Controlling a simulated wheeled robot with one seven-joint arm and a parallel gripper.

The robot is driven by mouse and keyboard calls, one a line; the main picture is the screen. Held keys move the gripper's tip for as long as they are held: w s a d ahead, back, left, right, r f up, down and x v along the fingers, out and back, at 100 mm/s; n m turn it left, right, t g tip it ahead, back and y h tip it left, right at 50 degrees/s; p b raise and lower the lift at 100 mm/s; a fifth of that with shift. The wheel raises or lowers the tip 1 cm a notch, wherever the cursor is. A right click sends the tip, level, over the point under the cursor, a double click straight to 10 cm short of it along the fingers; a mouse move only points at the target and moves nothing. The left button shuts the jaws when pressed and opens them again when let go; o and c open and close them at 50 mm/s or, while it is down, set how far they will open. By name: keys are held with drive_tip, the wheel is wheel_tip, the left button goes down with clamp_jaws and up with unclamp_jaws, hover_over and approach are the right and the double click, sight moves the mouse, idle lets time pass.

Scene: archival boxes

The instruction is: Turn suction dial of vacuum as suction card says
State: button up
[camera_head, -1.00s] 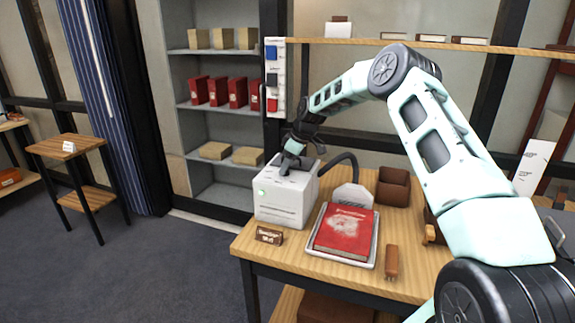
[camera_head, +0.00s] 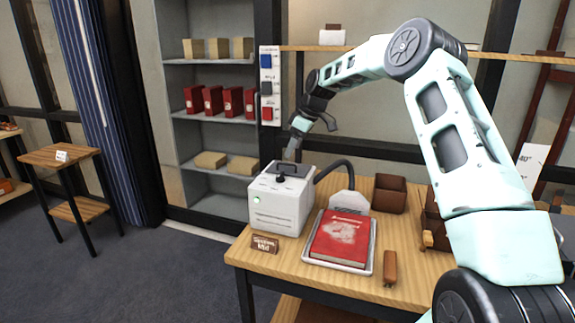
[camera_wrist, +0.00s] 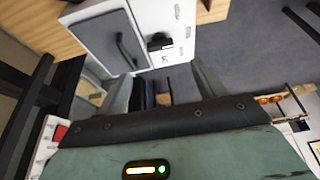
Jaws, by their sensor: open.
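The vacuum (camera_head: 276,208) is a white box with a green light on its front, standing at the table's left end. It also fills the upper part of the wrist view (camera_wrist: 92,32). Its top carries a dark handle and a black dial (camera_head: 281,178), which also shows in the wrist view (camera_wrist: 158,42); I cannot read the dial's setting. The brown suction card (camera_head: 265,244) stands in front of the vacuum and its large word reads "Mid". My gripper (camera_head: 306,126) is open and empty above the vacuum, apart from the dial. Its fingers show in the wrist view (camera_wrist: 163,90).
A red book (camera_head: 340,236) lies on a white tray (camera_head: 311,257) right of the vacuum. A dark hose (camera_head: 338,166) arches from the vacuum's back. A brown box (camera_head: 390,193) and a small brown block (camera_head: 390,268) are also on the table. Shelves stand behind.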

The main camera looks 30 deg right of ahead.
drive_tip(key=v, duration=0.7)
drive_tip(key=shift+b, duration=0.35)
drive_tip(key=shift+s, duration=0.1)
